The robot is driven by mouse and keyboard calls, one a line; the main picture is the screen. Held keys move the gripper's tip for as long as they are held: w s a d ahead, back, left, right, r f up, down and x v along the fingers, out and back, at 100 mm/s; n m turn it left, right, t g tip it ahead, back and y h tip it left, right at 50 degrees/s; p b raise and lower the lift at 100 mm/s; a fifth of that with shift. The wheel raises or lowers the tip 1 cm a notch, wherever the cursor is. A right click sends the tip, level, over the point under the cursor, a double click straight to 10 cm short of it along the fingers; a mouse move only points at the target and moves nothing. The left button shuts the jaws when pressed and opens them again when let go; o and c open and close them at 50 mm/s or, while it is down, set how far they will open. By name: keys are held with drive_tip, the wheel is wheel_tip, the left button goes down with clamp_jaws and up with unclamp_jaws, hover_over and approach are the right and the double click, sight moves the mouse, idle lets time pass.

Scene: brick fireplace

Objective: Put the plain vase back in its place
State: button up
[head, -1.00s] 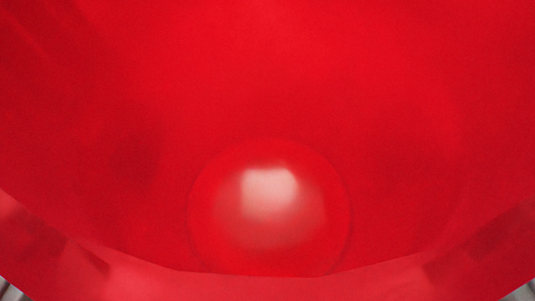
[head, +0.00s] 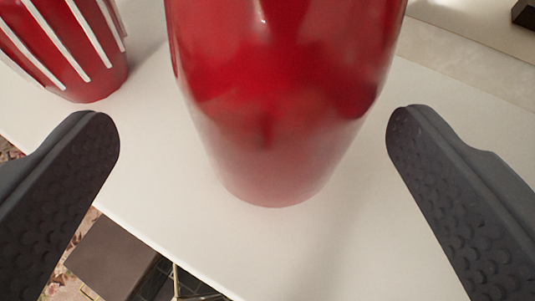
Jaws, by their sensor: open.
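A plain glossy red vase (head: 280,100) stands upright on a white shelf (head: 180,215). Its top is cut off by the upper edge of the picture. My gripper (head: 253,125) is open, with one dark finger on each side of the vase. Clear gaps show between both fingers and the vase, and neither touches it.
A red vase with white stripes (head: 65,50) stands on the same shelf at the upper left. The shelf's front edge runs diagonally at the lower left, with the floor and a dark brown surface (head: 110,258) below. A dark object (head: 523,14) shows at the upper right.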

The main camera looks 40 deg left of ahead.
drive_tip(key=s+d+r+m+t+h+b, duration=0.1)
drive_tip(key=s+d+r+m+t+h, duration=0.2)
drive_tip(key=d+r, duration=1.65)
drive_tip(key=s+d+r+m+t+h, duration=0.1)
drive_tip(key=s+d+r+m+h, duration=0.25)
drive_tip(key=d+r, duration=0.4)
drive_tip(key=s+d+r+m+t+h, duration=0.1)
drive_tip(key=s+d+r+m+h, duration=0.15)
drive_tip(key=s+d+r, duration=0.45)
wheel_tip(320, 180, down, 14)
drive_tip(key=s+d+b, duration=0.1)
drive_tip(key=b, duration=1.4)
